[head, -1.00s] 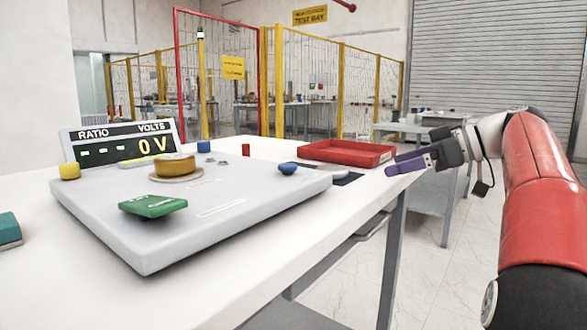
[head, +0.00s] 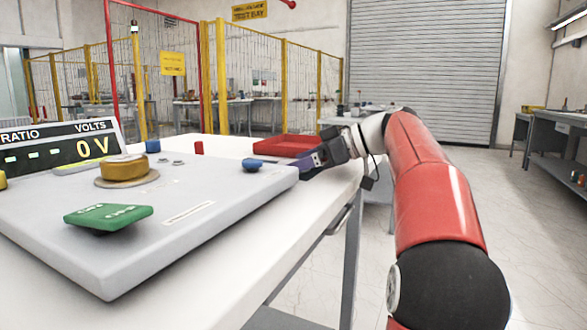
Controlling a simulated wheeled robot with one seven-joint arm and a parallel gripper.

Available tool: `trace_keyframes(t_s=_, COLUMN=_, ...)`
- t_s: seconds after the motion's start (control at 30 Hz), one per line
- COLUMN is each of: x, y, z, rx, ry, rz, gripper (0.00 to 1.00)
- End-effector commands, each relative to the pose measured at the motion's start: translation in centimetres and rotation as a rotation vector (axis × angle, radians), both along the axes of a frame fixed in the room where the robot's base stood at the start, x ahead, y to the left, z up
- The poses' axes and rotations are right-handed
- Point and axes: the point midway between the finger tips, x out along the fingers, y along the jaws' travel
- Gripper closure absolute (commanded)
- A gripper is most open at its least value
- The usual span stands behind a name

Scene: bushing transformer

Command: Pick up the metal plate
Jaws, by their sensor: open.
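My gripper (head: 311,164) shows at the right edge of the grey board, over the white table, with its purple-grey fingers pointing left. It is open, and I see nothing held in it. No loose metal plate shows clearly; the table patch between the board and the red tray, where a dark flat piece lay in view before, is mostly hidden behind my gripper and the board's edge. A thin tan disc sits under the yellow coil (head: 125,166) on the board; I cannot tell whether it is metal.
A red tray (head: 290,142) stands behind my gripper. The white table (head: 215,285) has free room in front.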

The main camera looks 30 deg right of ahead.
Motion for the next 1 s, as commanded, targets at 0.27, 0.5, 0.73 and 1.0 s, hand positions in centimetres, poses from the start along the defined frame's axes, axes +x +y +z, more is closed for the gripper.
trace_keyframes(t_s=0.27, x=0.0, y=0.0, z=0.0, rx=-0.001, ry=-0.001, rz=-0.001, gripper=0.19)
trace_keyframes(t_s=0.5, x=0.0, y=0.0, z=0.0, rx=-0.001, ry=-0.001, rz=-0.001, gripper=0.5)
trace_keyframes(t_s=0.73, x=0.0, y=0.0, z=0.1, rx=-0.001, ry=-0.001, rz=-0.001, gripper=0.63)
trace_keyframes(t_s=1.0, x=0.2, y=0.6, z=1.1, rx=-0.002, ry=-0.002, rz=0.0, gripper=0.63)
